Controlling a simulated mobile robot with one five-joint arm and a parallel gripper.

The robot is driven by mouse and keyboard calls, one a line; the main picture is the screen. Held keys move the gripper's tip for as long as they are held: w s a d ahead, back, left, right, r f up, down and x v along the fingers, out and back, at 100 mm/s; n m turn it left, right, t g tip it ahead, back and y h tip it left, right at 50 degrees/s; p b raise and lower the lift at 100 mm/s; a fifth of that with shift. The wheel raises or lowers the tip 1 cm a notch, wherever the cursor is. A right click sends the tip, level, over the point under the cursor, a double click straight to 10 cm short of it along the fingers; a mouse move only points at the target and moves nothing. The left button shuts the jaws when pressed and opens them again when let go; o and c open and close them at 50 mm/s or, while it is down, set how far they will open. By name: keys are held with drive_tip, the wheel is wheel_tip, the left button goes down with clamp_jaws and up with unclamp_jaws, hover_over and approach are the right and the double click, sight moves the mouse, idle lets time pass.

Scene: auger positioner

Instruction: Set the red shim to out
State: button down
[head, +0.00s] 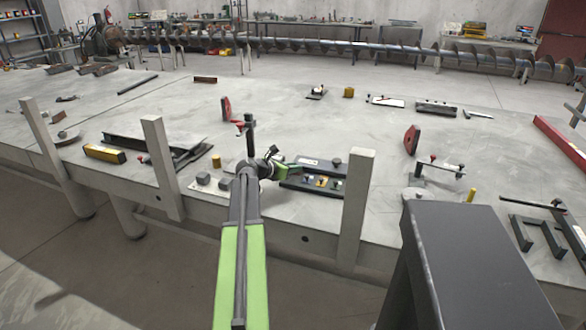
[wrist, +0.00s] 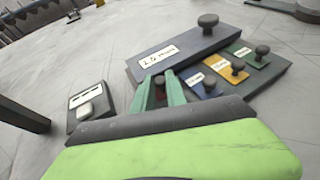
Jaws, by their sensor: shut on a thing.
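A dark rack (wrist: 262,82) with a label plate (wrist: 185,42) holds a row of small shims with round knobs. The blue shim (wrist: 204,86), the yellow shim (wrist: 222,66) and the green shim (wrist: 250,56) show to the right of my gripper. In the wrist view, my gripper (wrist: 161,88) has its green fingers at the left end of this row, closed on the dark red knob of the red shim (wrist: 160,80). The fingers hide most of that shim, so I cannot tell how far it sits in. In the head view my gripper (head: 284,172) is at the rack's left end.
A grey plate with two blocks (head: 210,183) lies left of the rack. A pale upright post (head: 357,195) stands in front at the right. A dark stand (head: 250,140) rises behind my gripper. The table (head: 320,125) behind the rack is mostly clear.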

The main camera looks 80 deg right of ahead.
sight(289, 182)
drive_tip(key=shift+a, duration=0.15)
drive_tip(key=a, duration=0.2)
drive_tip(key=w+a, duration=0.1)
drive_tip(key=a, duration=0.1)
drive_tip(key=shift+a, duration=0.3)
drive_tip(key=shift+f, duration=0.1)
drive_tip(key=c, duration=1.7)
unclamp_jaws()
drive_tip(key=p+v, duration=0.6)
drive_tip(key=v, duration=1.1)
drive_tip(key=shift+a+p, duration=0.15)
drive_tip(key=shift+p, duration=0.2)
